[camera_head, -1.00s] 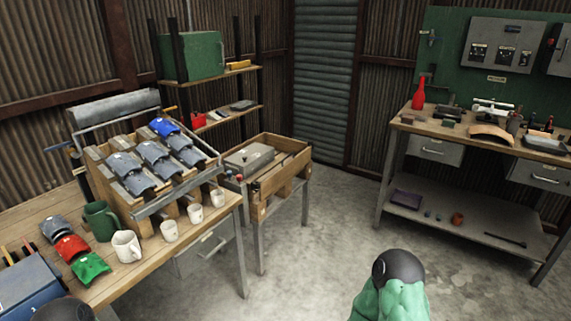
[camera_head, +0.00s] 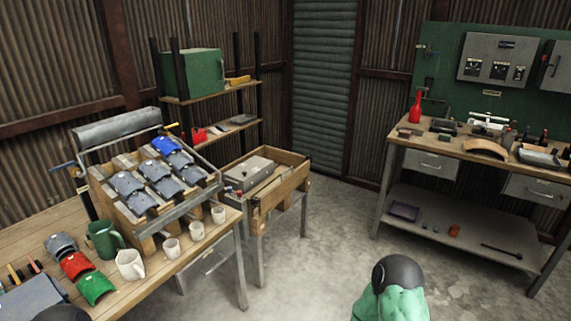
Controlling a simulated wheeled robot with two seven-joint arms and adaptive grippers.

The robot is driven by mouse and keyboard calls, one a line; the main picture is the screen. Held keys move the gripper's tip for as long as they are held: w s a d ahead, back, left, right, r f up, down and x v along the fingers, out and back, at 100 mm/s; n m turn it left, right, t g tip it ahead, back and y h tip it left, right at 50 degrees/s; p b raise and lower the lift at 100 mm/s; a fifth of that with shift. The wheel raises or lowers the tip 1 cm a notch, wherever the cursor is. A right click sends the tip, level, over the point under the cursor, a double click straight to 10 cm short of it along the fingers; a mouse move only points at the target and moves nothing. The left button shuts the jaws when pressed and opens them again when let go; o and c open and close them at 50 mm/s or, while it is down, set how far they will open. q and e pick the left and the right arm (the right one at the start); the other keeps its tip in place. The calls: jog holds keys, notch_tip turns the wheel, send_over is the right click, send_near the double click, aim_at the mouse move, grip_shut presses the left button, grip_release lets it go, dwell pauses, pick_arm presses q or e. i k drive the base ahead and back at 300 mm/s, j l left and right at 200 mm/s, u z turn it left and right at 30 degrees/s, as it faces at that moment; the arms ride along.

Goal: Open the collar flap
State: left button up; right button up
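I cannot make out a collar flap for certain. A slanted wooden rack (camera_head: 115,200) on the left bench holds several curved grey pieces (camera_head: 127,183) and one blue curved piece (camera_head: 164,145). Grey, red (camera_head: 75,264) and green (camera_head: 96,289) curved pieces lie on the bench in front of it. Neither gripper's fingers show. A green and black part, likely of my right arm, is at the bottom right of centre, and a dark rounded part is at the bottom left, both away from the rack.
A workbench (camera_head: 460,158) is at the right, shelves at the back. The floor between is clear.

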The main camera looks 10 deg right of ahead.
aim_at(266, 201)
jog(key=i+l+u, duration=0.35)
jog(key=i+l, duration=0.8)
